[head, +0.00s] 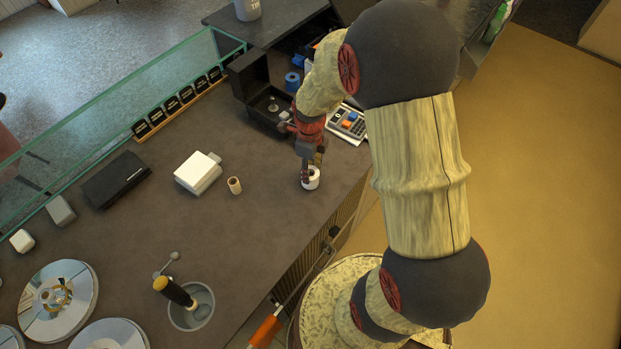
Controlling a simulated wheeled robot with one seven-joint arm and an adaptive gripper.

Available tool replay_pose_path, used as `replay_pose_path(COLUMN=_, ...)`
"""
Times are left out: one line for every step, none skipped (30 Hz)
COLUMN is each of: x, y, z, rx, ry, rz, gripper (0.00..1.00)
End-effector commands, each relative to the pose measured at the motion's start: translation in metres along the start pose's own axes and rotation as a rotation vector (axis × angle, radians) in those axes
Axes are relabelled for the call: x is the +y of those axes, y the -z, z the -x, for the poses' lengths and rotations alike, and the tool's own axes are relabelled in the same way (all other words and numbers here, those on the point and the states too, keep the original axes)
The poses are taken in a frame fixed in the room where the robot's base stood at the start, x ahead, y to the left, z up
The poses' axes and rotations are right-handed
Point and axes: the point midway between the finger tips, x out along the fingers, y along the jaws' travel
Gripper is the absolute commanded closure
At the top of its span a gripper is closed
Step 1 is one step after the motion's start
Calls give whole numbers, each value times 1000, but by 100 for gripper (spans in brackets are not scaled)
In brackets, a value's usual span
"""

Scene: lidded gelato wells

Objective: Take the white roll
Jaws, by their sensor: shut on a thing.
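The white roll (313,178) is a small white cylinder with a dark core hole, near the right edge of the dark counter. My gripper (307,172) points down at it and is shut on it, with a finger at the roll's left side. The arm comes in from the right and hides part of the counter edge behind it. Whether the roll touches the counter or is lifted cannot be told from this one view.
A small tan tube (235,185) and a white box-like device (198,173) stand left of the roll. An open black cash drawer (262,97) and a keypad terminal (349,123) stand behind. Lidded wells (60,299) and a grey cup (191,307) are at front left.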

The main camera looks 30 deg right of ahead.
Motion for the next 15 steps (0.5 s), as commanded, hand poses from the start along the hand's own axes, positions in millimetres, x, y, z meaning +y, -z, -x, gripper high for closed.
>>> replay_pose_path(x=0, y=0, z=4, rx=0, ry=1, rz=0, gripper=89)
replay_pose_path(x=0, y=0, z=4, rx=0, ry=1, rz=0, gripper=89)
replay_pose_path(x=0, y=0, z=6, rx=0, ry=1, rz=0, gripper=89)
replay_pose_path(x=0, y=0, z=7, rx=0, ry=1, rz=0, gripper=89)
replay_pose_path(x=0, y=0, z=8, rx=-1, ry=1, rz=0, gripper=89)
replay_pose_path(x=0, y=0, z=10, rx=0, ry=1, rz=0, gripper=89)
replay_pose_path(x=0, y=0, z=11, rx=0, ry=1, rz=0, gripper=89)
replay_pose_path(x=0, y=0, z=12, rx=0, ry=1, rz=0, gripper=89)
replay_pose_path(x=0, y=0, z=12, rx=0, ry=0, rz=0, gripper=89)
replay_pose_path(x=0, y=0, z=13, rx=0, ry=0, rz=0, gripper=89)
replay_pose_path(x=0, y=0, z=13, rx=0, ry=0, rz=0, gripper=89)
replay_pose_path(x=0, y=0, z=14, rx=0, ry=0, rz=0, gripper=89)
replay_pose_path(x=0, y=0, z=14, rx=0, ry=0, rz=0, gripper=89)
replay_pose_path(x=0, y=0, z=15, rx=0, ry=0, rz=0, gripper=89)
replay_pose_path(x=0, y=0, z=16, rx=0, ry=0, rz=0, gripper=89)
